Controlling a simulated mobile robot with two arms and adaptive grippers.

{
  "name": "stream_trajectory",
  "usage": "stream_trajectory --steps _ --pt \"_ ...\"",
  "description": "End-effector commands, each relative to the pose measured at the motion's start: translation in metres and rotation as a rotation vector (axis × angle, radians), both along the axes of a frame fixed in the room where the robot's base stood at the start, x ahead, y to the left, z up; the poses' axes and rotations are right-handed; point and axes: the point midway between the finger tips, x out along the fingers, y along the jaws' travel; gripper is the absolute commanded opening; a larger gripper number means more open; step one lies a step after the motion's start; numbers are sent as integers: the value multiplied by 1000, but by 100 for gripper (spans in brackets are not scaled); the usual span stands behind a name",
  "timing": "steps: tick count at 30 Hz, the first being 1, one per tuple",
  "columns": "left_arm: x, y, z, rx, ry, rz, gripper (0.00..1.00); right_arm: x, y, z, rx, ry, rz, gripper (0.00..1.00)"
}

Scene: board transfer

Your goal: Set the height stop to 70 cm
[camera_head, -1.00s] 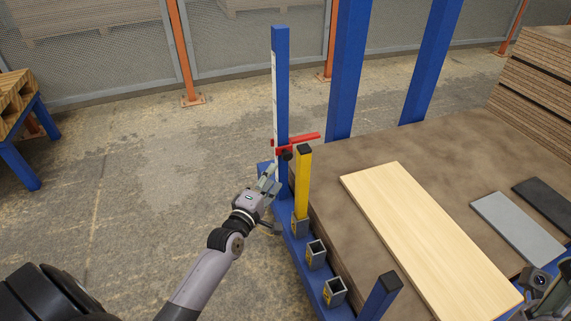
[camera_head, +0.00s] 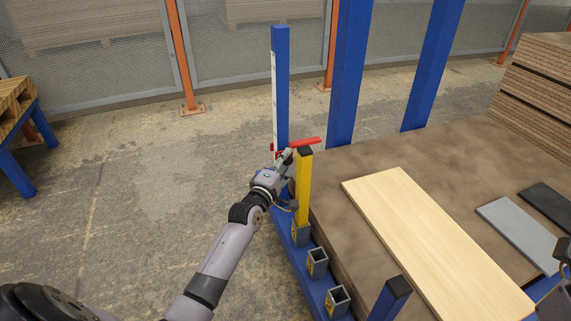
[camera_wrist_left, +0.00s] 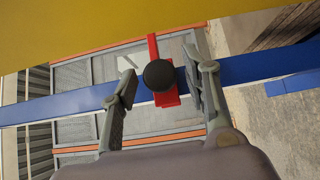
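The height stop is a red slider (camera_head: 305,143) on a blue upright post (camera_head: 281,70) with a white scale strip (camera_head: 274,90). The scale's figures are too small to read. A round black knob (camera_wrist_left: 158,75) sits on the red slider (camera_wrist_left: 168,99) in the left wrist view. My left gripper (camera_head: 284,160) is at the slider, partly covering it in the head view. Its fingers (camera_wrist_left: 160,82) are open, one on each side of the knob, with gaps visible.
A yellow post (camera_head: 304,190) stands in a socket close to my left gripper; it also fills the top of the wrist view (camera_wrist_left: 90,25). Empty sockets (camera_head: 317,258) line the blue frame. A light wooden board (camera_head: 430,240) lies on the brown stack (camera_head: 335,167), beside a grey board (camera_head: 515,230).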

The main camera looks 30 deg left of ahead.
Motion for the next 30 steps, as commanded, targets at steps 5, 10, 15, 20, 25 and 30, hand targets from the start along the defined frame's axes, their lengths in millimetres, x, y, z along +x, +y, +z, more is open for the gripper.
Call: stream_trajectory --steps 5,10,15,20,25,30 --pt "0 0 0 0 0 0 29 0 0 0 0 0 0 40" --pt "0 0 0 0 0 0 18 0 0 0 0 -1 0 40" --pt "0 0 0 0 0 0 6 0 0 0 0 0 1 40" --pt "0 0 0 0 0 0 0 0 0 0 0 0 1 40" --pt "0 0 -1 1 1 0 0 0 0 0 0 1 0 40" --pt "0 0 0 1 1 0 0 0 0 0 0 1 0 40"
